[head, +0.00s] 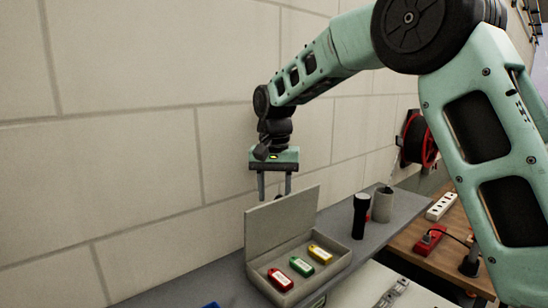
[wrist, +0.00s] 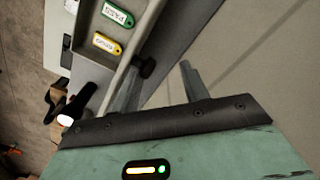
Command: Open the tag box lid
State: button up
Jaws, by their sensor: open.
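The grey tag box (head: 318,278) sits on the shelf in the head view with its lid (head: 283,222) standing up, open. Red (head: 280,279), green (head: 301,266) and yellow (head: 321,254) tags lie inside. My gripper (head: 275,188) is open, pointing down at the lid's top edge; its fingertips are partly hidden there. In the wrist view, my gripper (wrist: 160,82) has its fingers apart beside the lid edge, with a small black knob (wrist: 145,67) near them. I cannot tell whether they touch. The green (wrist: 118,13) and yellow (wrist: 107,44) tags also show.
A black flashlight (head: 360,216) and a grey cup (head: 383,205) stand on the shelf (head: 405,217) right of the box. The block wall (head: 150,165) is close behind. A red reel (head: 421,140) and a power strip (head: 441,206) are farther right.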

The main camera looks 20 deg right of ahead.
notch_tip(320, 180, up, 16)
jog(key=b, duration=0.2)
jog(key=shift+f+b, duration=0.25)
jog(key=shift+b, duration=0.05)
jog(key=shift+c, duration=0.4)
jog(key=c, duration=0.5)
jog(key=shift+s+f+b, duration=0.1)
jog(key=shift+s+b, duration=0.15)
jog(key=shift+b, duration=0.1)
grip_shut()
jog(key=s+d+f+m+t+y+b, duration=0.1)
jog(key=s+d+f+m+t+b, duration=0.15)
jog(key=s+m+b, duration=0.35)
jog(key=s+d+f+m+t+b, duration=0.2)
jog(key=s+f+m, duration=0.1)
jog(key=s, duration=0.5)
jog(key=w+a+f+p, duration=0.3)
jog(key=w+f+p, duration=0.2)
jog(key=w+f, duration=0.2)
jog(key=shift+x, duration=0.9)
